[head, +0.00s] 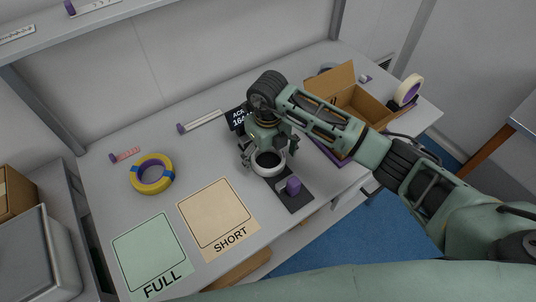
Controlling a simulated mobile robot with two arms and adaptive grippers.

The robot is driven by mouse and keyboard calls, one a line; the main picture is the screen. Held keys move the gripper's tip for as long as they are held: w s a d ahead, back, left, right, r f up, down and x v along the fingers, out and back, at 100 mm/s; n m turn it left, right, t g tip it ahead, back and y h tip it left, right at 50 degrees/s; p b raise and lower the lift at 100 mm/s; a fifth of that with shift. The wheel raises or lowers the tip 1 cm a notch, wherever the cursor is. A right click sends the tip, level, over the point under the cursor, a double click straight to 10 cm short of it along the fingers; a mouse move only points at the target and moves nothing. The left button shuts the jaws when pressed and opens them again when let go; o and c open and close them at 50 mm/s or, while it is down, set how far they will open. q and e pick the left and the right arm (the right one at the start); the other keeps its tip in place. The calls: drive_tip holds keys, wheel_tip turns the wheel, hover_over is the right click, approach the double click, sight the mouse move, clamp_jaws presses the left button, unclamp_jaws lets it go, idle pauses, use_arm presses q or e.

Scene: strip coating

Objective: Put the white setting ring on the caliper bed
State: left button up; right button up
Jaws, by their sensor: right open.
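The white setting ring (268,173) lies flat at the far end of the dark caliper bed (294,203). A purple block (293,187) stands on the bed, just to the ring's front right. The dark bed shows beside the ring; its far end is hidden by the ring and gripper. My right gripper (266,152) is just above the ring, pointing down, with its fingers open at either side of it. I cannot tell whether the fingers touch the ring. My left gripper is out of view.
A small black display (237,119) stands behind the gripper. A yellow and blue roll (139,187) lies at left. Green FULL (150,250) and beige SHORT (215,217) mats lie in front. An open cardboard box (345,100) and a cream roll (415,83) are at right.

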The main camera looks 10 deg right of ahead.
drive_tip(key=shift+r, duration=0.25)
drive_tip(key=shift+w+r, duration=0.1)
drive_tip(key=shift+r, duration=0.3)
wheel_tip(320, 180, up, 11)
drive_tip(key=b, duration=0.2)
